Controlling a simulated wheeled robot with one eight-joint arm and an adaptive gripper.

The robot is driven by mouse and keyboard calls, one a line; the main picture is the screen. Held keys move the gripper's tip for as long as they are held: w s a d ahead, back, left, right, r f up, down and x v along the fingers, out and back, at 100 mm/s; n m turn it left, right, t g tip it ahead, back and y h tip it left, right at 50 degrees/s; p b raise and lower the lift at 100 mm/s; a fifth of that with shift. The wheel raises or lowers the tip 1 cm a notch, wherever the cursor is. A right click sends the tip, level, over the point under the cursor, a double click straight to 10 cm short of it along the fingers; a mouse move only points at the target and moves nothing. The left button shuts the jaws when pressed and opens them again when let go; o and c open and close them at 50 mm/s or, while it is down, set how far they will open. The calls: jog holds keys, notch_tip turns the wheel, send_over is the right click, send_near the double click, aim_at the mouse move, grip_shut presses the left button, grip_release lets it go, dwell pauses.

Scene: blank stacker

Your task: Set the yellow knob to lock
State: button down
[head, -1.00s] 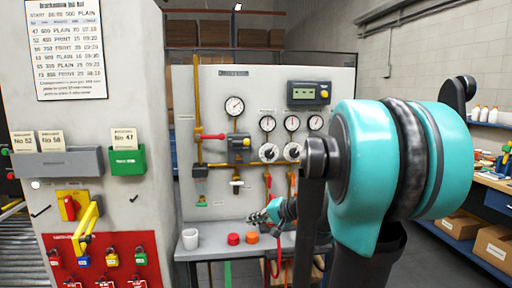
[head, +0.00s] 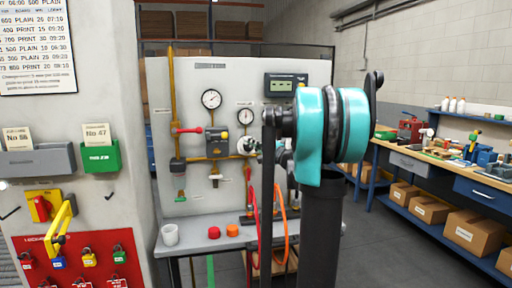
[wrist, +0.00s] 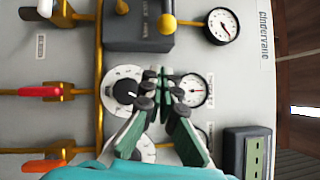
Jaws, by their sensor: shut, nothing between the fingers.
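The yellow knob (head: 225,136) is on a dark grey box on the upright panel in the head view. It also shows as a rounded yellow knob (wrist: 167,23) at the top of the wrist view. Its markings are too small to read. My gripper (wrist: 156,76) is shut and empty in the wrist view. In the head view my gripper (head: 250,146) is small and partly hidden by my arm.
A white round dial (wrist: 124,90) lies close beside my fingers in the wrist view. Gauges (head: 211,99), brass pipes and a red-handled valve (head: 188,130) surround the box. A workbench (head: 440,165) is at right.

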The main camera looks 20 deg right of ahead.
aim_at(217, 136)
jog(key=w+a+r, duration=0.1)
jog(key=w+a, duration=0.3)
jog(key=a, duration=0.1)
jog(key=shift+a+r, duration=0.15)
jog(key=shift+a, duration=0.2)
jog(key=shift+a, duration=2.35)
